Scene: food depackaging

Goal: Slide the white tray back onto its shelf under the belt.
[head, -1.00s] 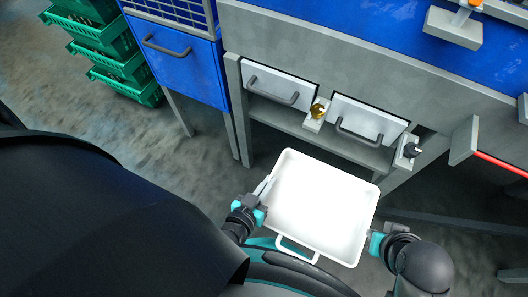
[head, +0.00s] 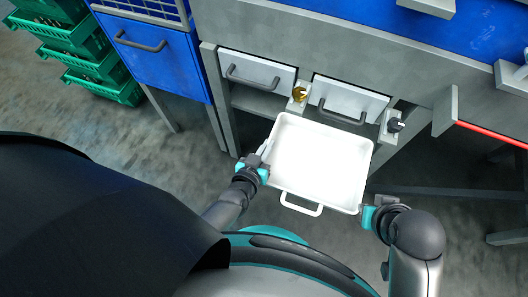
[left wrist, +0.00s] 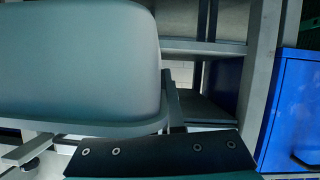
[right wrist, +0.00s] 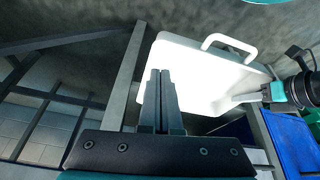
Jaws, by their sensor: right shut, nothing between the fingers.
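The white tray (head: 322,166) is empty and held about level in front of the belt frame. Its handle faces me, and its far edge overlaps the grey shelf (head: 256,102) in the head view; whether it rests on the shelf I cannot tell. My left gripper (head: 264,150) is shut on the tray's left rim; the tray (left wrist: 75,60) fills the left of the left wrist view. My right gripper (head: 366,213) is shut and empty beside the tray's near right corner. Its fingers (right wrist: 160,85) lie together in front of the tray in the right wrist view; contact is unclear.
Two white drawers (head: 258,73) with grey handles sit above the shelf. A brass knob (head: 299,94) and a black knob (head: 395,125) are on blocks beside them. A blue cabinet (head: 155,60) and green crates (head: 85,60) stand left. A red bar (head: 490,134) is at right.

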